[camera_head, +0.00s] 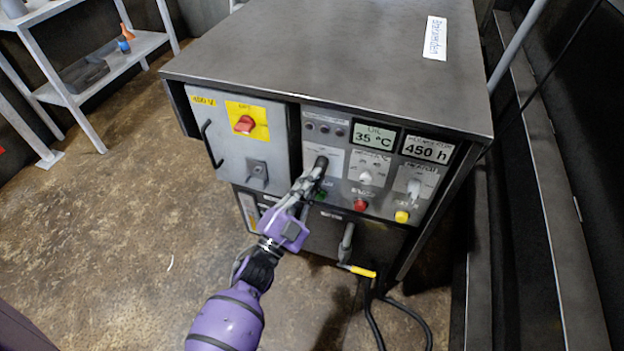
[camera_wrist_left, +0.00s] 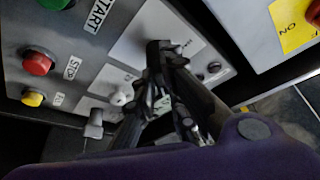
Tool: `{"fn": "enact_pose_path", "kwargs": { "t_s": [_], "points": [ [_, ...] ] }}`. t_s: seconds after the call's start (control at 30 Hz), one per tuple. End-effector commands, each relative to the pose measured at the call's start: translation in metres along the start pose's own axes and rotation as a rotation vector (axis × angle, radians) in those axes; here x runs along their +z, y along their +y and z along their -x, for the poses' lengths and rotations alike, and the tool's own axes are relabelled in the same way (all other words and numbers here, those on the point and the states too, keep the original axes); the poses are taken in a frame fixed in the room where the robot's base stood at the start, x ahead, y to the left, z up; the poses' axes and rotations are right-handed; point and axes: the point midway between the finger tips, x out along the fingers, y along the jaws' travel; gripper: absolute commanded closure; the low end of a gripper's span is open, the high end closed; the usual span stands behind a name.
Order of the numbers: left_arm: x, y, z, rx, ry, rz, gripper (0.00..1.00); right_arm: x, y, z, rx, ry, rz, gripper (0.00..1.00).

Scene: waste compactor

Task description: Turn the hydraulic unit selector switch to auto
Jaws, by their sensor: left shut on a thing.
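The grey hydraulic unit cabinet (camera_head: 330,55) has a front control panel. A black selector switch knob (camera_head: 321,162) sits on a white plate on this panel, below small round indicators. My left gripper (camera_head: 310,177) reaches up to it from below, with its fingertips shut on the knob. In the left wrist view the knob (camera_wrist_left: 153,47) shows between the fingertips of the gripper (camera_wrist_left: 165,58). The fingers cover part of the plate, and I cannot read its markings or the switch's position. My right gripper is not in view.
Nearby on the panel are a white knob (camera_head: 366,178), a red button (camera_head: 360,205), a yellow button (camera_head: 402,216) and a grey switch (camera_head: 414,187). A red rotary switch (camera_head: 245,124) is on the left door. Floor at left is clear.

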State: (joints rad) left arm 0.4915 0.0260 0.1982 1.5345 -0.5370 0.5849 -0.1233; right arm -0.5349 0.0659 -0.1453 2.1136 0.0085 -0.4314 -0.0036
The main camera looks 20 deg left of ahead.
Motion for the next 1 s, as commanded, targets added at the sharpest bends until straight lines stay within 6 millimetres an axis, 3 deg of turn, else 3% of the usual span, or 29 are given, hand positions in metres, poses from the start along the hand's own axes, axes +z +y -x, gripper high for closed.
{"fn": "enact_pose_path", "kwargs": {
  "t_s": [0.3,0.87,0.9,1.0],
  "points": [
    [-0.002,-0.002,-0.002,0.049,0.005,-0.122,1.0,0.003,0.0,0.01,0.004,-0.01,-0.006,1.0],
    [-0.002,-0.001,-0.001,0.059,0.005,-0.147,1.0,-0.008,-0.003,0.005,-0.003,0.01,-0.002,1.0],
    [-0.002,-0.001,-0.001,0.059,0.005,-0.147,0.85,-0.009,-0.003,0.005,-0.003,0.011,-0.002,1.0],
    [-0.002,-0.001,-0.001,0.059,0.005,-0.146,0.72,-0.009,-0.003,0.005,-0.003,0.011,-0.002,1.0]
  ]
}}
